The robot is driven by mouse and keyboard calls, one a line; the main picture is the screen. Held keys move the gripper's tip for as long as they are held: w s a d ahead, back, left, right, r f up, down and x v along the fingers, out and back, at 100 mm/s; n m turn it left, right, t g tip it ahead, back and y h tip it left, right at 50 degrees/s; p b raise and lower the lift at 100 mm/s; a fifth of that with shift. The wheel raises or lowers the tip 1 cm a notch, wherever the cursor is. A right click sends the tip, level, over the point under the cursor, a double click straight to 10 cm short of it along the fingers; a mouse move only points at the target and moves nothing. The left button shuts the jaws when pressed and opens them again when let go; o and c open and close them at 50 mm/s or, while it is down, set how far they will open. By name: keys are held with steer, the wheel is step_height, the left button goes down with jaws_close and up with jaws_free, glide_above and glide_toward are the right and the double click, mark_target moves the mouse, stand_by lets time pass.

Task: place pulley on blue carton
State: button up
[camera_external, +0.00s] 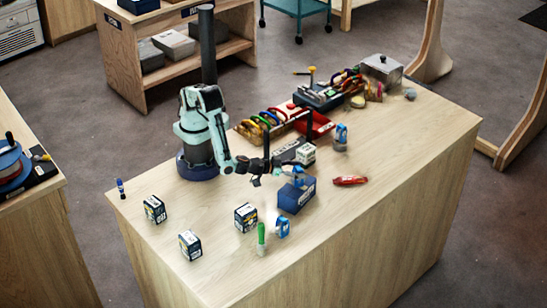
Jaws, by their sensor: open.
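The blue carton (294,199) stands on the wooden table, right of my arm. A small blue piece that looks like a pulley (298,175) sits at the top of the carton; at this size I cannot tell whether it rests fully on it. My gripper (267,178) is open, just left of the carton's top and a little apart from the blue piece. Nothing shows between its fingers. Another blue-and-white pulley-like piece (282,227) stands on the table in front of the carton. A third blue piece (341,134) stands farther back.
A green-handled tool (261,236) and a small box (245,217) stand near the carton's front left. A white-topped box (305,153) is behind it. A red item (350,181) lies to the right. Trays of gear (321,126) fill the back. The table's right front is clear.

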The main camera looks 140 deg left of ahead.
steer(key=shift+r, duration=0.1)
steer(key=v, duration=1.2)
steer(key=s+d+r+m+g+h, duration=0.1)
steer(key=s+r+m+h, duration=0.3)
steer(key=s, duration=0.5)
steer(key=s+r+m+g+h, duration=0.4)
steer(key=s+m+h, duration=0.4)
steer(key=s, duration=0.2)
steer(key=shift+d+r+g, duration=0.3)
steer(key=shift+d+r, duration=0.05)
steer(key=shift+r, duration=0.4)
stand_by(2.5)
